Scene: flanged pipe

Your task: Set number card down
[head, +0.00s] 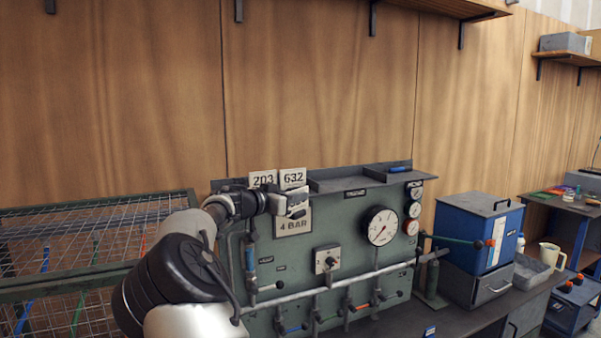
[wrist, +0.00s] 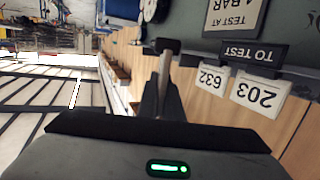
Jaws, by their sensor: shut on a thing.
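My gripper (head: 284,204) is shut at the front of the green test panel, just below two standing cards. A pale card (head: 298,194) with dark marks shows at its fingertips; its number is not readable. In the wrist view my gripper (wrist: 165,65) shows a thin pale edge between dark fingers, and the card's face is hidden. The white cards 203 (head: 262,180) and 632 (head: 293,178) stand side by side on the panel's top ledge. They also show upside down in the wrist view, 203 (wrist: 258,95) and 632 (wrist: 211,79), by the dark TO TEST label (wrist: 254,53).
A shallow grey tray (head: 350,180) lies along the panel top, right of the cards. The TEST AT 4 BAR sign (head: 293,228) is just below my gripper. Gauges (head: 382,226) and pipes (head: 340,285) stick out from the panel. A wire-mesh cage (head: 80,240) stands at left.

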